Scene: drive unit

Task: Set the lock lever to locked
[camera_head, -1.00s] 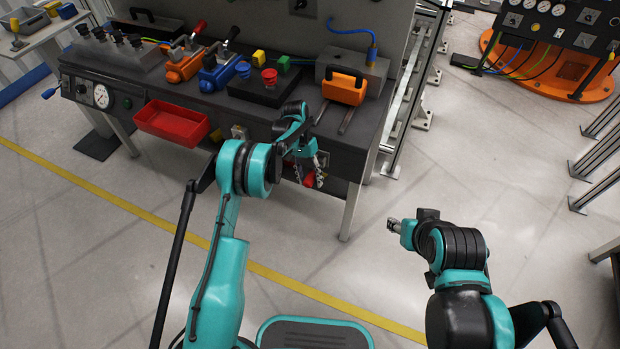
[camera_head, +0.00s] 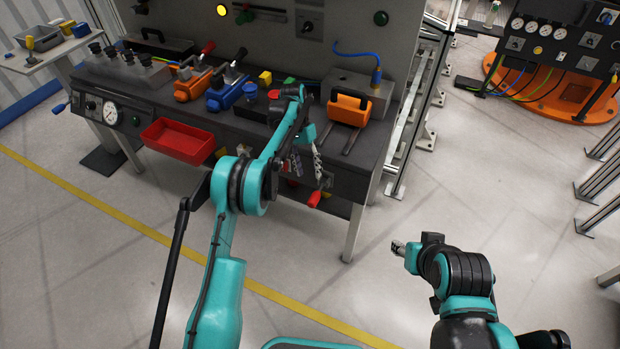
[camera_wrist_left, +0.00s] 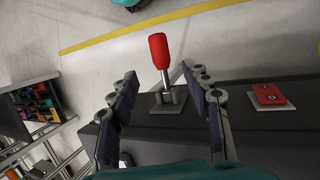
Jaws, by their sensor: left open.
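The lock lever, with a red grip and grey shaft on a grey plate, shows in the left wrist view (camera_wrist_left: 158,50). Its red grip (camera_head: 315,199) sticks out from the bench front in the head view, just below my left gripper. My left gripper (camera_head: 305,163) is open at the bench front. In the left wrist view its two fingers (camera_wrist_left: 160,82) stand apart on either side of the lever, with visible gaps. I cannot tell how deep the lever lies between them. My right gripper (camera_head: 398,248) is over the floor, away from the bench, too small to read.
A red part on a light plate (camera_wrist_left: 268,95) sits beside the lever. The floor before the bench is clear.

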